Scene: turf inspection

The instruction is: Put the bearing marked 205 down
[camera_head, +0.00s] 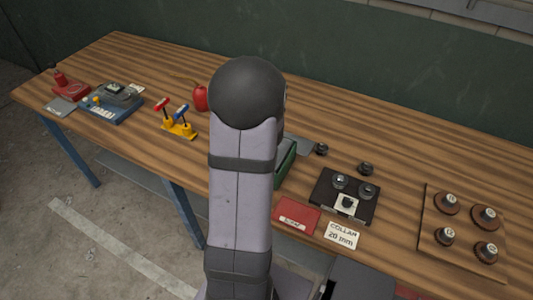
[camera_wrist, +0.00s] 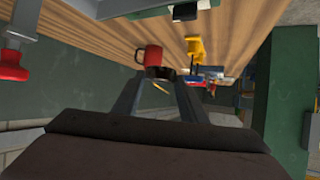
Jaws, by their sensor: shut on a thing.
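In the wrist view my gripper (camera_wrist: 158,80) shows as two dark fingers reaching away from the camera. A small dark round piece (camera_wrist: 161,74) sits between the fingertips, and the gripper is shut on it. It looks like the bearing, but no 205 marking can be read. The wooden table (camera_wrist: 100,45) fills the top of that view, which appears upside down. In the head view my arm hides the gripper and what it holds. A black tray (camera_head: 324,199) there carries metal rings, and a dark ring (camera_head: 321,149) and another dark ring (camera_head: 366,168) lie behind it.
A green box (camera_head: 286,162) is partly behind my arm. A red box (camera_head: 297,214) and a "COLLAR 20 mm" card (camera_head: 342,234) lie in front. A wooden board (camera_head: 464,228) with several pegged pieces is right. A yellow stand (camera_head: 179,128) and blue device (camera_head: 111,104) are left.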

